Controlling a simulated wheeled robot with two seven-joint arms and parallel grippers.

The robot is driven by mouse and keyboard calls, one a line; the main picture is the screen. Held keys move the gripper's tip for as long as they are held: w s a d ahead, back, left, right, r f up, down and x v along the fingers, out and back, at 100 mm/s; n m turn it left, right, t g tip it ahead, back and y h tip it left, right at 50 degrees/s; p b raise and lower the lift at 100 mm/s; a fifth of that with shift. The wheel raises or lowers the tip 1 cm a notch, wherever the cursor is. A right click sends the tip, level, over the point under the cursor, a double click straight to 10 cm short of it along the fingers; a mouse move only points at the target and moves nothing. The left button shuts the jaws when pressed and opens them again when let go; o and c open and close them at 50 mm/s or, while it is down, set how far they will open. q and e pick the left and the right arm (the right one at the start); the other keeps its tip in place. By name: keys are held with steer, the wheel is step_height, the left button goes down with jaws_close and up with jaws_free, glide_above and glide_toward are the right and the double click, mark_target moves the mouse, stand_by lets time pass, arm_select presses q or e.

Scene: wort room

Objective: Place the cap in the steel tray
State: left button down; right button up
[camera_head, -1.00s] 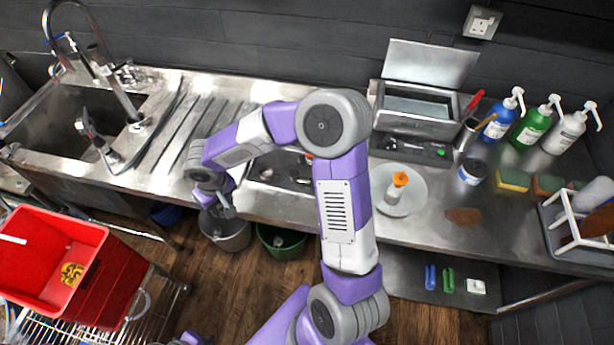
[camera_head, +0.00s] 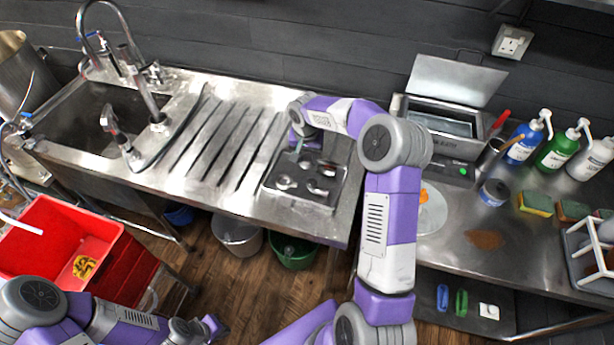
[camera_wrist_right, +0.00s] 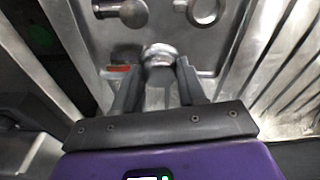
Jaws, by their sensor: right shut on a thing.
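The steel tray (camera_head: 270,190) sits on the counter and holds several metal fittings. It also fills the upper part of the right wrist view (camera_wrist_right: 100,42). My right gripper (camera_head: 298,147) is over the tray's back edge. In the right wrist view its fingers (camera_wrist_right: 157,85) are shut on a round metal piece, which I take to be the cap (camera_wrist_right: 159,54). Whether the cap touches the tray floor I cannot tell. My left gripper (camera_head: 218,326) is low at the bottom left, away from the counter; its jaws are too small to read.
A ribbed drainboard (camera_head: 215,145) and sink (camera_head: 95,115) lie left of the tray. A steel box with raised lid (camera_head: 455,80) stands to the right. A grey bucket (camera_head: 238,235), a green bucket (camera_head: 292,252) and a red bin (camera_head: 55,235) are below.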

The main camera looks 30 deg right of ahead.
mark_target(307, 179)
step_height(307, 179, down, 8)
steer(key=shift+f+b, duration=0.15)
steer(key=shift+b, duration=0.2)
steer(key=shift+a, duration=0.1)
steer(key=o, duration=0.6)
steer(key=shift+f, duration=0.15)
steer(key=o, duration=0.5)
steer(key=shift+c, duration=0.2)
steer(key=shift+r, duration=0.2)
steer(key=shift+r, duration=0.35)
steer(key=r, duration=0.3)
steer(key=r+p, duration=0.1)
steer(key=r, duration=0.3)
steer(key=s+a+r, duration=0.1)
steer(key=r, duration=0.3)
steer(key=shift+r, duration=0.15)
